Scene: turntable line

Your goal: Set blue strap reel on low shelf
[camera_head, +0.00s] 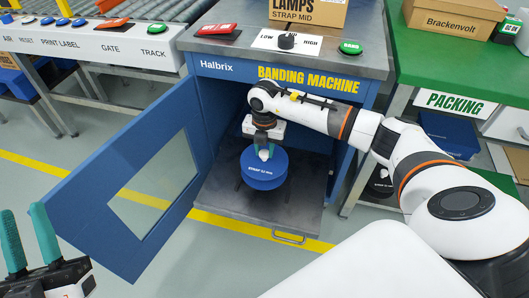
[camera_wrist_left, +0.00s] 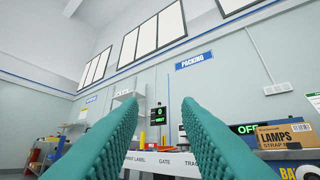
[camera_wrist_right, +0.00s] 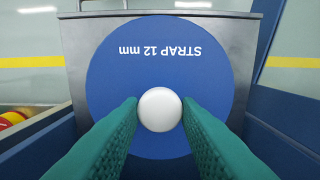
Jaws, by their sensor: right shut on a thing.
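The blue strap reel (camera_head: 264,170) is a round disc with a white central knob, inside the open lower bay of the banding machine. It also fills the right wrist view (camera_wrist_right: 160,80), its label reading "STRAP 12 mm". My right gripper (camera_head: 265,152) is shut on the reel's white knob (camera_wrist_right: 160,109) from above. The low shelf (camera_head: 250,208) is a dark pulled-out tray with a front handle; the reel is over it, and I cannot tell whether it touches. My left gripper (camera_head: 25,240) is open and empty at the lower left, its fingers also apart in the left wrist view (camera_wrist_left: 160,135).
The machine's blue door (camera_head: 110,205) stands open to the left. A LOW/HIGH knob (camera_head: 287,40), a red button and a green button sit on top. The green packing table (camera_head: 470,70) is to the right, with dark reels beneath it.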

